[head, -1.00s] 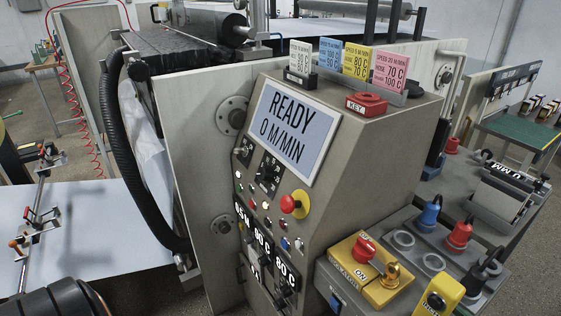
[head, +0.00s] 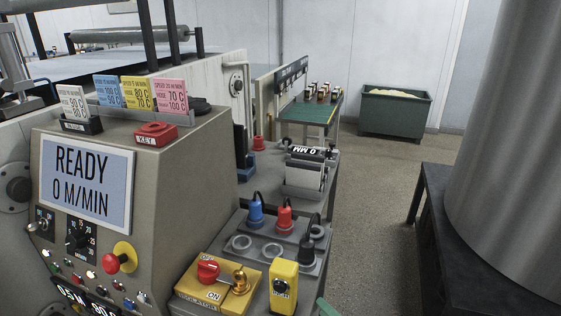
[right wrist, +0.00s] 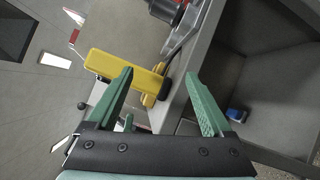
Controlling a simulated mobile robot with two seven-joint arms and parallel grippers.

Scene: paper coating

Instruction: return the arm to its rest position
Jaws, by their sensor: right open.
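My right gripper (right wrist: 160,73) is open in the right wrist view, its two green fingers apart with nothing held between them. A yellow handheld unit (right wrist: 122,70) lies beyond the left fingertip, partly behind it. I cannot tell whether they touch. In the head view only a green tip of my right gripper (head: 326,308) shows at the bottom edge, just right of the yellow unit with a black dial (head: 284,288). My left gripper is not in view.
The control console (head: 88,185) reads READY, 0 M/MIN. A yellow isolator box (head: 218,288) with a red knob and blue and red plugs sit on the grey bench. A large metal cylinder (head: 515,150) on a dark stand is at right. Open floor (head: 375,210) lies between.

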